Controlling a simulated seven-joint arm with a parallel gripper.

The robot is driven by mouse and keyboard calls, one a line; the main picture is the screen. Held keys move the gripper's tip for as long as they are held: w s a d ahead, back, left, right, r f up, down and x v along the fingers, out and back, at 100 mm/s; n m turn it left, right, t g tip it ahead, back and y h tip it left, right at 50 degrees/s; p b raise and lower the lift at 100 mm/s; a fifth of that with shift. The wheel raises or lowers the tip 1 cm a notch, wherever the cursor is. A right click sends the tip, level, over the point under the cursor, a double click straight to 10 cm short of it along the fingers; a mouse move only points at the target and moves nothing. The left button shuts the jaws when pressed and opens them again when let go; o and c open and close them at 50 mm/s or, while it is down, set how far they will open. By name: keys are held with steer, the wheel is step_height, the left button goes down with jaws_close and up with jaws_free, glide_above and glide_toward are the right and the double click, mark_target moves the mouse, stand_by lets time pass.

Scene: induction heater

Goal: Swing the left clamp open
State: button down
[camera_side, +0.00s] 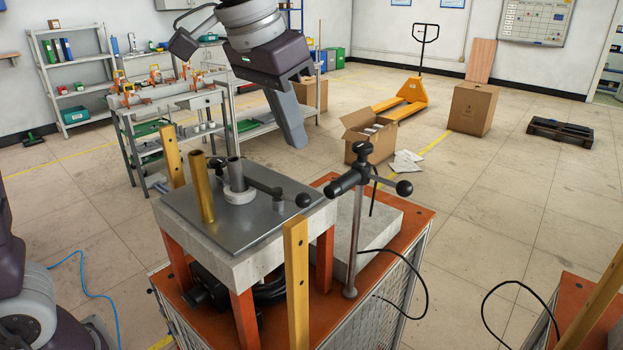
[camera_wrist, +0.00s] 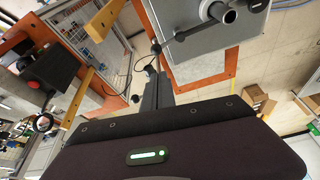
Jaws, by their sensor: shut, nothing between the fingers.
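A steel plate (camera_side: 245,222) lies on the pale block of the heater stand. A steel post with a white collar (camera_side: 238,196) stands on it beside a brass tube (camera_side: 202,190). A dark clamp arm (camera_side: 268,188) reaches right from this post to a black ball knob (camera_side: 303,200); it is the left one of two clamp-like parts. In the wrist view the knob (camera_wrist: 157,48) shows just beyond my fingers. My gripper (camera_side: 297,140) is shut and empty, above the plate and apart from the clamp. In the wrist view my fingers (camera_wrist: 158,75) are together.
A second post (camera_side: 356,240) with a black handle and ball knob (camera_side: 404,188) stands to the right. Wooden uprights (camera_side: 296,285) rise at the stand's corners. A black cable (camera_side: 425,285) loops at right. The air around my gripper looks clear.

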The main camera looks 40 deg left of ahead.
mark_target(303, 202)
steer(key=x, duration=1)
steer(key=shift+s+d, duration=0.1)
steer(key=shift+s, duration=0.4)
stand_by(0.3)
steer(key=m, duration=0.1)
steer(key=s+m+h, duration=0.1)
steer(key=m, duration=0.1)
steer(key=shift+m, duration=0.3)
steer(key=s+m+g+h, duration=0.1)
steer(key=m, duration=0.1)
steer(key=shift+s+m, duration=0.2)
steer(key=shift+m, duration=0.1)
steer(key=s+m, duration=0.1)
steer(key=m, duration=0.1)
steer(key=s+a+m+g, duration=0.1)
steer(key=m, duration=0.1)
steer(key=s+m+h, duration=0.1)
steer(key=m, duration=0.1)
steer(key=shift+a+g, duration=0.25)
steer(key=shift+g, duration=0.15)
steer(key=shift+s+a, duration=0.15)
steer(key=shift+a, duration=0.15)
